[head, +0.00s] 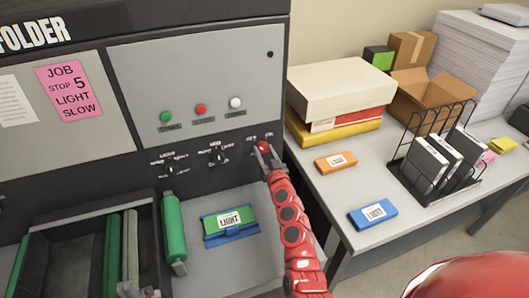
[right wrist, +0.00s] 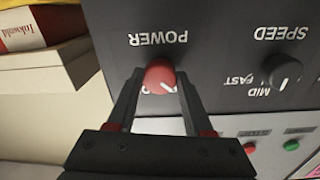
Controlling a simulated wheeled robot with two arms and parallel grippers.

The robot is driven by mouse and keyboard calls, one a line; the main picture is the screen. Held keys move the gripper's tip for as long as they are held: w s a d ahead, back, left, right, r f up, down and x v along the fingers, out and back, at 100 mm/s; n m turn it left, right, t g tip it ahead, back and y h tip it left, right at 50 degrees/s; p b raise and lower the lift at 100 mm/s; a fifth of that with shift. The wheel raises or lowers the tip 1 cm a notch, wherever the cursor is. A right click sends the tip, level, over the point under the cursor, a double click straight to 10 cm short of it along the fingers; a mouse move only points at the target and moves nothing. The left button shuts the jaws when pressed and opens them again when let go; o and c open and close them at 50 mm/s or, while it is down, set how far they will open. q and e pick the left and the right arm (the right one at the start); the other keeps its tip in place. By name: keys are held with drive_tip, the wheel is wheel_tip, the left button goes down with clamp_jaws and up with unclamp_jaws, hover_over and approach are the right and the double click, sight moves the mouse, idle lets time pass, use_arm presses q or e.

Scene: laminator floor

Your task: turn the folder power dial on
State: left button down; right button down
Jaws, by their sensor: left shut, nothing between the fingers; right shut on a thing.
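The folder power dial is a red knob (head: 264,145) at the right end of the machine's lower dark panel. The position lettering by the knob is partly hidden by a finger. My left gripper (head: 138,291) shows only in part at the bottom edge, shut and empty.
A black speed dial (right wrist: 284,72) sits beside the power dial. Green (head: 166,117), red (head: 201,109) and white (head: 236,103) buttons are above. A side table (head: 335,192) at the right holds boxes, a wire rack (head: 430,150) and a blue packet (head: 372,214).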

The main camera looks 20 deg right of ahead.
drive_tip(key=m, duration=0.4)
drive_tip(key=shift+m+b, duration=0.35)
drive_tip(key=shift+m, duration=0.05)
drive_tip(key=m, duration=0.4)
drive_tip(key=shift+f, duration=0.1)
drive_tip(key=m, duration=0.4)
drive_tip(key=shift+m, duration=0.4)
drive_tip(key=shift+m+y, duration=0.3)
drive_tip(key=shift+m, duration=1.5)
drive_tip(key=shift+c, duration=1.4)
unclamp_jaws()
